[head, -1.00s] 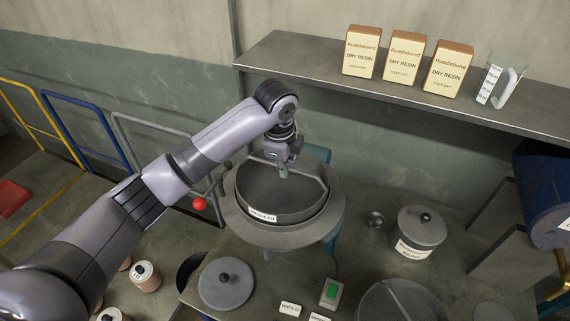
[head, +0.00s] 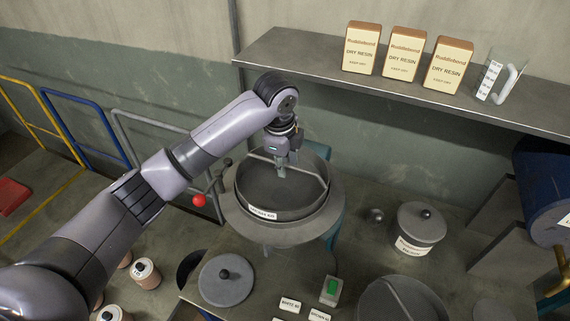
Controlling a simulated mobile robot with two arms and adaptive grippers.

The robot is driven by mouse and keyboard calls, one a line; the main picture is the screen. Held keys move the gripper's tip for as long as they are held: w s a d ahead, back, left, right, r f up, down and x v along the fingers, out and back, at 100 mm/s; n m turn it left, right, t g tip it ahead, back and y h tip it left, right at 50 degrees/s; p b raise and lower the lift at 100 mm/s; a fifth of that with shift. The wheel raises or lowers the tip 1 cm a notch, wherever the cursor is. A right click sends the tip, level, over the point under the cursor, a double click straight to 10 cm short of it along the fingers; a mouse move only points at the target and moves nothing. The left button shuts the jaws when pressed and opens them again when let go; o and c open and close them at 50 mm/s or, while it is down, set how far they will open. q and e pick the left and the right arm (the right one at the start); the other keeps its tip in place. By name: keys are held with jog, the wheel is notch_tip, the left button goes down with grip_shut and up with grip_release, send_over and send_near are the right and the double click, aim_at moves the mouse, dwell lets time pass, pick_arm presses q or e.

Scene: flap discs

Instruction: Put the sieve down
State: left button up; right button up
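The sieve (head: 270,205) is a round, dark grey pan with a white label on its front wall and a bar across its inside. It sits level within the round grey rim of a machine (head: 265,235) at the middle of the head view. My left gripper (head: 281,172) points down over the back part of the sieve, its fingertips overlapping the sieve's inside close to the bar. Whether the fingers are closed on the bar or clear of it is too small to tell. My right gripper is not in view.
A shelf (head: 300,68) behind holds several items, including resin boxes (head: 403,55) and a clear jug (head: 497,82). A lidded pot (head: 419,230) stands right, a grey lid (head: 226,282) front left. A red knob (head: 199,201) is left of the machine.

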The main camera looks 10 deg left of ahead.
pick_arm(q)
notch_tip(320, 180, up, 11)
jog(key=s+b, duration=0.2)
jog(key=shift+s+a, duration=0.15)
jog(key=shift+a, duration=0.1)
jog(key=shift+c, duration=0.4)
dwell(0.7)
